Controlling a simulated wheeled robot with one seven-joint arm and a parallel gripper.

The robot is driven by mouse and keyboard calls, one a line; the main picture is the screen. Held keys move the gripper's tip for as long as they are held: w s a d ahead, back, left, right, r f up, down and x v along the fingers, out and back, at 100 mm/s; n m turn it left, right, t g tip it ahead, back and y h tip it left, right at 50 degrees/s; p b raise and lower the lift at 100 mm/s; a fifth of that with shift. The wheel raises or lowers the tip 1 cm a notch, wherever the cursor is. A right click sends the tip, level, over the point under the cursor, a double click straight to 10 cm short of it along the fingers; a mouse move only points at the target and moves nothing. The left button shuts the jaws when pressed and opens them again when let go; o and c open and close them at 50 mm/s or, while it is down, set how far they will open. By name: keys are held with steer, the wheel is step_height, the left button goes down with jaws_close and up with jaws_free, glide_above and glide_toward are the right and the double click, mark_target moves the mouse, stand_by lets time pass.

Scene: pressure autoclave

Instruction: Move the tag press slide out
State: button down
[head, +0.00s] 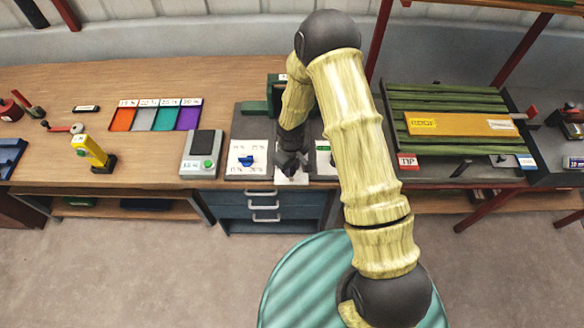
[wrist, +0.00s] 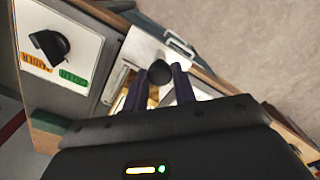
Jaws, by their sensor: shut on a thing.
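The tag press has a dark green body (head: 274,92) that stands at the back of the grey bench section, partly hidden behind my arm. A pale slide plate (head: 292,180) shows at the bench's front edge, under my gripper (head: 291,168). In the wrist view, my gripper (wrist: 160,78) has its two dark fingers on either side of a round black knob (wrist: 159,72). The gripper is shut on this knob, which stands at the pale slide (wrist: 141,48). My fingers and palm hide much of the slide and its track.
A white panel with a black dial (wrist: 49,45) is beside the slide. A panel with a blue knob (head: 247,160) lies left of my gripper. Drawers (head: 262,205) are below the bench edge. A green slatted rack (head: 440,105) stands right of my arm.

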steer(key=shift+s+a, duration=0.1)
steer(key=shift+s, duration=0.2)
steer(key=c, duration=1.1)
jaws_free()
steer(key=shift+s, duration=0.1)
steer(key=shift+c, duration=0.2)
